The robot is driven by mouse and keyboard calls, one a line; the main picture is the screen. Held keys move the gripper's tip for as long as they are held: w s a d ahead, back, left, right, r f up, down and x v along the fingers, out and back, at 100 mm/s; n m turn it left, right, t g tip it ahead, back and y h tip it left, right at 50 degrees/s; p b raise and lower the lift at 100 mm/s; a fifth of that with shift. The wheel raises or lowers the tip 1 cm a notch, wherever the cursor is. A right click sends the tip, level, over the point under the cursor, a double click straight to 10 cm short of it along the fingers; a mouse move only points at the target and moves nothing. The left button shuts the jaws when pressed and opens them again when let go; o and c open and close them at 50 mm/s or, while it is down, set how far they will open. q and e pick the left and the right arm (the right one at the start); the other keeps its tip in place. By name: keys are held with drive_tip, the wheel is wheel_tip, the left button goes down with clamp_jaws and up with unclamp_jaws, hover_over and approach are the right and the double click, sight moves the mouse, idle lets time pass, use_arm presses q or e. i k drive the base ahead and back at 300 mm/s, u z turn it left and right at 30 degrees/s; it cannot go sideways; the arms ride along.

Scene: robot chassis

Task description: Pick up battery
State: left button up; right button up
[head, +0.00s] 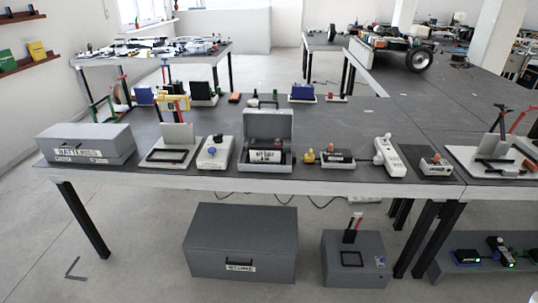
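Neither of my grippers shows in the head view. A grey closed box (86,143) with a label that seems to read "batteries" sits at the left end of the long dark table. An open grey case (267,118) with its lid up stands near the table's middle. A black block (265,145) with a white label on its front lies inside the case. It may be the battery, but the label is too small to read for certain.
The long table (360,113) also holds a white-and-grey device (215,152), a black stand (172,145) and a white power strip (389,157). Below it are a large grey box (241,241) and a smaller one (355,259).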

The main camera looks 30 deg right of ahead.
sight(259, 150)
drive_tip(key=z, duration=0.7)
drive_tip(key=i, duration=0.75)
drive_tip(key=z, duration=0.5)
